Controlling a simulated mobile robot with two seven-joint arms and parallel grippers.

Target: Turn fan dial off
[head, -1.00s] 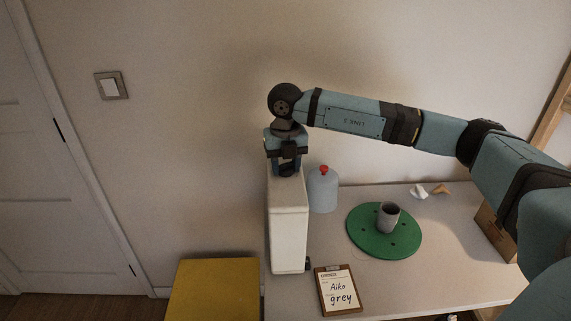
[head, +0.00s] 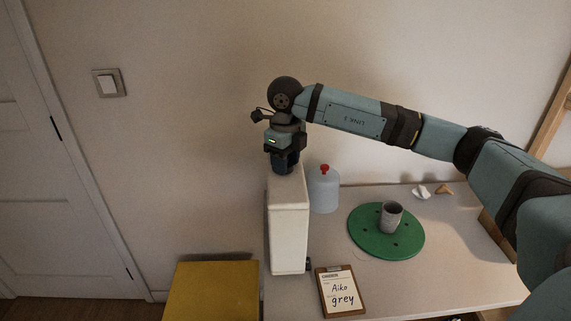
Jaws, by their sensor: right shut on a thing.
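A tall, narrow white box (head: 289,240), which appears to be the fan unit, stands at the left end of the table. My right gripper (head: 285,168) points down onto the top of this box. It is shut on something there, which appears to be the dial. The dial itself is hidden by the gripper, so its setting cannot be read. My left gripper is not in view.
A clear blue bottle with a red cap (head: 324,190) stands close right of the box. A green disc (head: 370,245) carries a grey cup (head: 390,217). A clipboard (head: 341,292) lies in front. A yellow block (head: 212,292) stands at left.

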